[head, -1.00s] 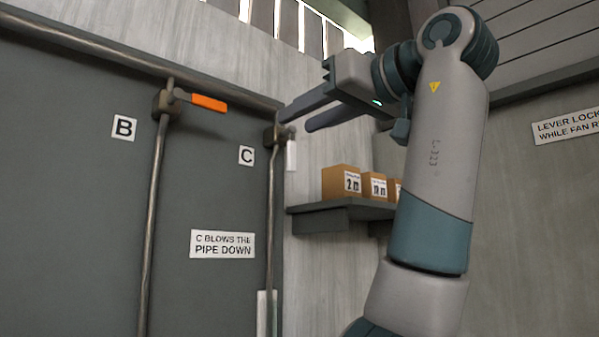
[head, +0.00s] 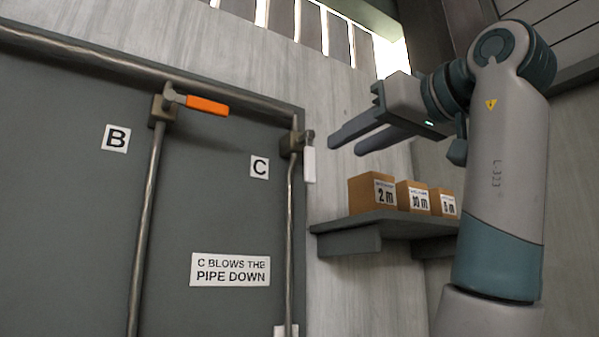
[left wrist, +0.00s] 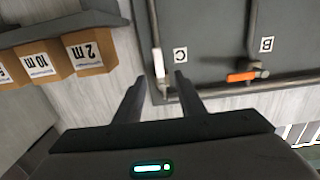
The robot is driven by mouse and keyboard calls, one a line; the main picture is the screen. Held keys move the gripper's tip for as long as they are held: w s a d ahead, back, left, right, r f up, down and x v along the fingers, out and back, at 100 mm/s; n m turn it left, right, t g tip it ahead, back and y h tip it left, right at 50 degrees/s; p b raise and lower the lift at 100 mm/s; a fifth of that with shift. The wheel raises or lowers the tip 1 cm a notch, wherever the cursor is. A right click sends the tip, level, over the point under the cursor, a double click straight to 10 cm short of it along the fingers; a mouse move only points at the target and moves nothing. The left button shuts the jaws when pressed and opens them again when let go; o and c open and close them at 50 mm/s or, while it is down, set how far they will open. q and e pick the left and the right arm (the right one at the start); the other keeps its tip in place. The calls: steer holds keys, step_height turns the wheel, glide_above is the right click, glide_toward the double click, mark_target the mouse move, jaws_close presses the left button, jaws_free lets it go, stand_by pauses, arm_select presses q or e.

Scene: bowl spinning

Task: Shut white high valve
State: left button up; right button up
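The white-handled valve (head: 309,165) sits high on the pipe by label C, at the right edge of the grey panel. Its white handle hangs straight down beside the pipe. My left gripper (head: 345,146) is open and empty, to the right of this valve, with its fingers pointing at the wall side and apart from the handle. In the left wrist view the two fingers (left wrist: 159,77) stand apart, and the white handle (left wrist: 157,62) shows in line with the gap between them. My right gripper is in no view.
A valve with an orange handle (head: 207,106), lying nearly level, is at label B to the left. A shelf (head: 380,219) with several brown boxes (head: 371,194) is below my left gripper. A sign (head: 230,270) reads "C blows the pipe down".

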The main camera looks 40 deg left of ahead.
mark_target(310, 165)
arm_select(q)
steer(key=p+x, duration=0.7)
steer(key=x, duration=1)
steer(key=shift+w+a+p, duration=0.25)
steer(key=shift+w+p, duration=0.1)
steer(key=shift+d, duration=0.1)
steer(key=shift+c, duration=0.6)
jaws_close()
